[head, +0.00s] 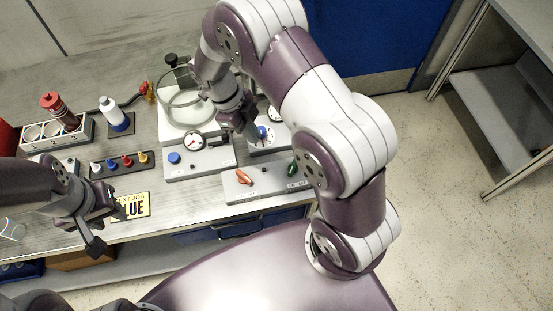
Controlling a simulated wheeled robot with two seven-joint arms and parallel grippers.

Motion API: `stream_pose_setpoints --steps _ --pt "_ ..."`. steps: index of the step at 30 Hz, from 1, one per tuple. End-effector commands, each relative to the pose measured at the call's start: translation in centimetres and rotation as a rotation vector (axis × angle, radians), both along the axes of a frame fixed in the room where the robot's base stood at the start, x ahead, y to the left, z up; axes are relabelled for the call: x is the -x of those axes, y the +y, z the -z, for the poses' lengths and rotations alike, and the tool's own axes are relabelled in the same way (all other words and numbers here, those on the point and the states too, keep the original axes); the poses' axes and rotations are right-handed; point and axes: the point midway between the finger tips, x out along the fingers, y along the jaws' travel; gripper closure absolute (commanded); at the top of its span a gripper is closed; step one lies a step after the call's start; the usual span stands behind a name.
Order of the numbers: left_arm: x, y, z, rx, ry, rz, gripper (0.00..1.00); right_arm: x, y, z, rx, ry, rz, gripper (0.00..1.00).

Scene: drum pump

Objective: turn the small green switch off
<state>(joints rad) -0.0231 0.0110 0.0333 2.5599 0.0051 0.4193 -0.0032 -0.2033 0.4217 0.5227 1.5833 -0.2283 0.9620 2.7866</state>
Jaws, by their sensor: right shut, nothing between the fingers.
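The small green switch (293,169) sits at the right end of a grey switch panel (232,190) near the bench's front edge, partly hidden by my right arm. Small labels lie beside it, too small to read surely. A red-orange switch (245,177) is at the panel's left part. My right gripper (261,141) is shut and empty, pointing down by a blue knob (262,131) behind the panel; I cannot tell whether it touches the knob. My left gripper (106,229) looks open and empty, at the bench's front left, away from the switch.
A grey box with a gauge (194,140) and blue knob, and a glass vessel (185,108), stand left of my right gripper. Several coloured knobs (126,161), a yellow sign (133,206), a bottle (111,112) and a rack (80,137) are further left.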

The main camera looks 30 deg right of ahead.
Motion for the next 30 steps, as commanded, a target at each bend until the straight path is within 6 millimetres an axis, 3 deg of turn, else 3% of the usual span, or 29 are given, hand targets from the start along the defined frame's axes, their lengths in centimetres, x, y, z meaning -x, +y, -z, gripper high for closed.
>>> stream_pose_setpoints --steps 8,17,25,30 --pt "0.0 0.0 0.2 0.0 0.0 0.0 0.61 0.0 0.0 0.2 -0.001 -0.001 0.0 1.0" --pt "0.0 0.0 3.9 0.0 0.0 0.0 0.61 1.3 -1.2 5.0 -0.001 0.0 0.001 1.0" --pt "0.0 0.0 2.0 0.0 0.0 0.0 0.61 3.0 -2.6 9.3 -0.001 0.004 -0.001 1.0" --pt "0.0 0.0 0.5 0.0 0.0 0.0 0.61 4.9 -4.4 8.9 -0.002 -0.001 -0.001 1.0"
